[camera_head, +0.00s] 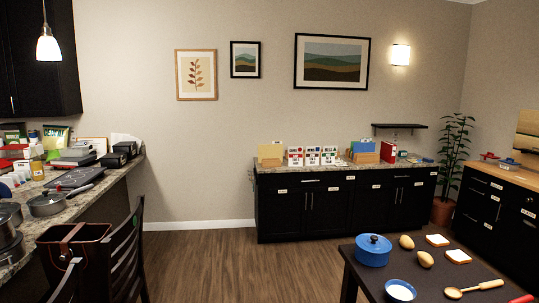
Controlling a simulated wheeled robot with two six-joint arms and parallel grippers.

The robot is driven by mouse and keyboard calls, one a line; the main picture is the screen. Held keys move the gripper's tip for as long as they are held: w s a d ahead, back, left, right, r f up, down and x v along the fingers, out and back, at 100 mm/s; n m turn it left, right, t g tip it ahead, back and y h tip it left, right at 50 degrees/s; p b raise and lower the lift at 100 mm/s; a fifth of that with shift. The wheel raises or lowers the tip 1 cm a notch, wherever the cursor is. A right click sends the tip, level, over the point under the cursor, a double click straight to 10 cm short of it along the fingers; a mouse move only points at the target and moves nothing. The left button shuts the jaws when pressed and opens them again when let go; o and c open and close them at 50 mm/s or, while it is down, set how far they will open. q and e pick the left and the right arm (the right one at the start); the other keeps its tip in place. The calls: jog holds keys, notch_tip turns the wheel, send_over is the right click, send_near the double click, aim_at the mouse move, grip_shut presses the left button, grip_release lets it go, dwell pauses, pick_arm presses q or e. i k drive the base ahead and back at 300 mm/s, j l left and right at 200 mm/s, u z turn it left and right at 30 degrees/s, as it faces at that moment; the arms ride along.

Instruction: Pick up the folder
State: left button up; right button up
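Neither of my grippers is in view. On the far counter (335,169), an upright tan folder-like item (270,151) stands at the left end. Towards the right, blue and tan upright sheets or folders (363,147) stand in an orange-brown holder (366,158). A red binder-like item (389,152) stands just right of them. Which of these is the folder I cannot tell at this size.
Several white labelled cards (312,156) stand mid-counter. A dark table (415,281) with a blue pot (373,250) and food is at front right. A cluttered counter (31,227) and dark chair (128,255) are left. Wooden floor (205,262) between is clear.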

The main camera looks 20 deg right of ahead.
aim_at(275, 150)
jog(key=z, duration=0.35)
jog(key=i, duration=0.8)
jog(key=i+z, duration=0.25)
jog(key=i, duration=0.65)
jog(key=i+z, duration=0.25)
jog(key=i, duration=0.65)
jog(key=i+z, duration=0.15)
jog(key=i, duration=0.45)
jog(key=i+j+z, duration=0.15)
jog(key=i, duration=0.5)
jog(key=i+z, duration=0.2)
jog(key=i, duration=0.4)
jog(key=i+z, duration=0.35)
jog(key=i, duration=0.45)
jog(key=i+j+z, duration=0.1)
jog(key=i+z, duration=0.25)
jog(key=i, duration=0.5)
jog(key=u, duration=1.7)
jog(key=i+l, duration=0.05)
